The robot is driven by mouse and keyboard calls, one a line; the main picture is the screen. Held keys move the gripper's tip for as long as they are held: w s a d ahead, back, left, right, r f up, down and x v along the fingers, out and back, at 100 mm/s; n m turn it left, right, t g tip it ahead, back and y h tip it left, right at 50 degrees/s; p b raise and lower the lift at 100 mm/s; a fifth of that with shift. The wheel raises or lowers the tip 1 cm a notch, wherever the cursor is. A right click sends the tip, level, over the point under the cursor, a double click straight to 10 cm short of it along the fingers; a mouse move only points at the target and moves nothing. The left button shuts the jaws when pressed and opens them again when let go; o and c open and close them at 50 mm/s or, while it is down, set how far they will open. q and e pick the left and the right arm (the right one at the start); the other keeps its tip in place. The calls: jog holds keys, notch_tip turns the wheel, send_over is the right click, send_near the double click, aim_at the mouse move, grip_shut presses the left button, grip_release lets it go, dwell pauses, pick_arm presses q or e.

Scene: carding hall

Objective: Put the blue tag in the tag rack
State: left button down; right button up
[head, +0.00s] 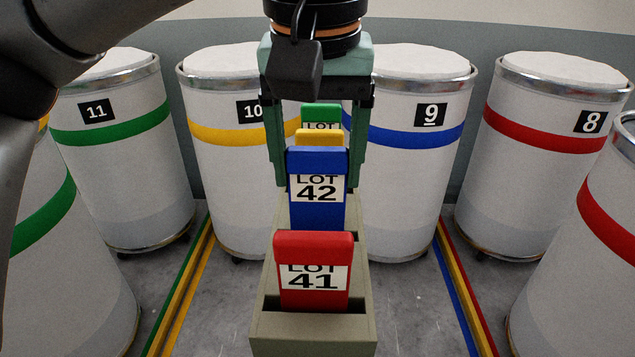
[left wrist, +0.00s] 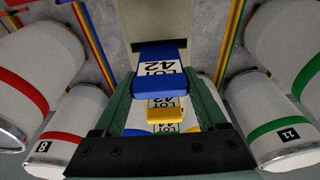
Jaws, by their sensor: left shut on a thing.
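The blue tag (head: 318,217), labelled LOT 42, stands upright behind the red LOT 41 tag (head: 314,247). My left gripper (head: 317,186) comes down from above with a green finger on each side of the blue tag and is shut on it. The tag rack (head: 312,325) is a long grey-green block running away from me; the red tag sits in its front slot. The left wrist view shows the blue tag (left wrist: 133,85) between the fingers, its lower end at a dark slot of the rack (left wrist: 155,18). I cannot tell how deep it sits. My right gripper is out of view.
A yellow tag (head: 320,137) and a green tag (head: 320,112) stand behind the blue one. White drums with coloured bands, such as drum 9 (head: 410,170) and drum 11 (head: 110,170), surround the rack. Grey floor with coloured stripes shows on both sides.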

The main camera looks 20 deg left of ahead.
pick_arm(q)
jog(key=shift+f, duration=1)
jog(key=shift+f, duration=0.2)
grip_release()
jog(key=shift+r, duration=0.15)
notch_tip(320, 180, up, 12)
jog(key=s+p, duration=0.2)
jog(key=p, duration=0.1)
jog(key=shift+d, duration=0.3)
